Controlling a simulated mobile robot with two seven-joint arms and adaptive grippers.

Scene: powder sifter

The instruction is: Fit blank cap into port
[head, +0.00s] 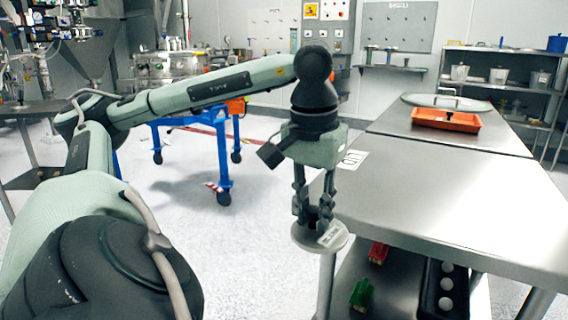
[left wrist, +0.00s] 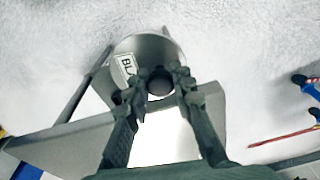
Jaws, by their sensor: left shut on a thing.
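My left gripper (head: 315,208) is shut on the blank cap (head: 304,237), a round grey disc with a dark knob and a white label. The cap hangs level below the fingers, beside the left edge of the steel table. In the left wrist view the fingers (left wrist: 162,78) close on the knob, and the cap's disc (left wrist: 150,48) shows a label reading "BL", the rest of it hidden. I cannot make out a port for certain in either view. My right gripper is not in view.
The steel table (head: 450,200) has a wide bare top. An orange tray (head: 446,121) with a dark object lies at its far end. A lower shelf holds a red item (head: 378,252), a green item (head: 361,294) and a black rack (head: 432,290). A blue wheeled frame (head: 222,160) stands behind.

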